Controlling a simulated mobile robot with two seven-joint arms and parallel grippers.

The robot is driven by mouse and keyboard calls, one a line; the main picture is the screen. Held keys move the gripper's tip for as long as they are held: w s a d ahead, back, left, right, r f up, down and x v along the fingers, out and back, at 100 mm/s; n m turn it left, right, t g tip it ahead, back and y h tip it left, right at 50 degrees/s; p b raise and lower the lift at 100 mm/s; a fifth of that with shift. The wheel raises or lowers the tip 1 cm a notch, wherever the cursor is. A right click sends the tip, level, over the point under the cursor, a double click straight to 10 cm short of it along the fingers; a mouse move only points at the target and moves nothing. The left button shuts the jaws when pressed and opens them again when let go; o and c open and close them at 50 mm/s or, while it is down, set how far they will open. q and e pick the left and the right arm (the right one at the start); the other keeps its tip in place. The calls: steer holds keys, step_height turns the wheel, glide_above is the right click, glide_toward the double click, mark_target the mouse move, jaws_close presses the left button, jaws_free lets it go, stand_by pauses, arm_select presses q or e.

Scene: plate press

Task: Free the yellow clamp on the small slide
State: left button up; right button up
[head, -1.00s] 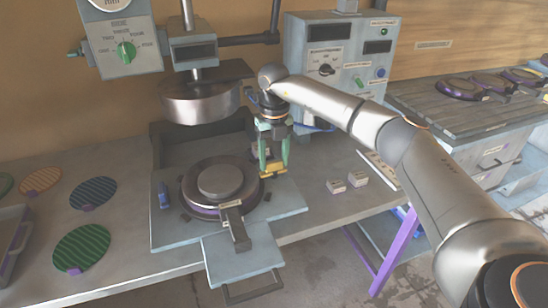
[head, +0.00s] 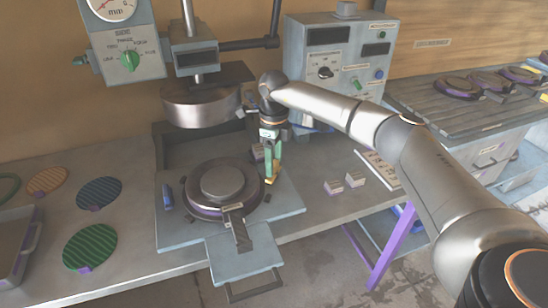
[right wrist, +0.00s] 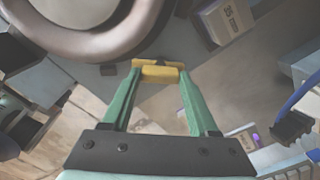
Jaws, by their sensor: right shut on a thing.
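The yellow clamp (head: 268,181) sits on the right part of the light blue-grey base plate (head: 290,203), beside the round dark mould (head: 190,210). Part of the clamp is hidden by my fingers. My right gripper (head: 272,172) points down with its green fingers shut on the clamp. In the right wrist view, the yellow clamp (right wrist: 160,73) spans between the two fingertips, near the mould's rim. I cannot tell which part is the small slide. My left gripper is not in view.
The press head (head: 202,108) hangs above the mould. A blue piece (head: 168,197) stands left of the mould. A pull-out tray (head: 243,262) with a handle juts out in front.

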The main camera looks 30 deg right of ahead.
steer(key=n, duration=0.4)
steer(key=shift+n, duration=0.3)
steer(key=shift+n+p, duration=0.3)
steer(key=shift+n, duration=1.6)
steer(key=o, duration=1.1)
step_height(320, 180, up, 13)
steer(key=shift+f+b, duration=0.15)
steer(key=shift+b, duration=0.15)
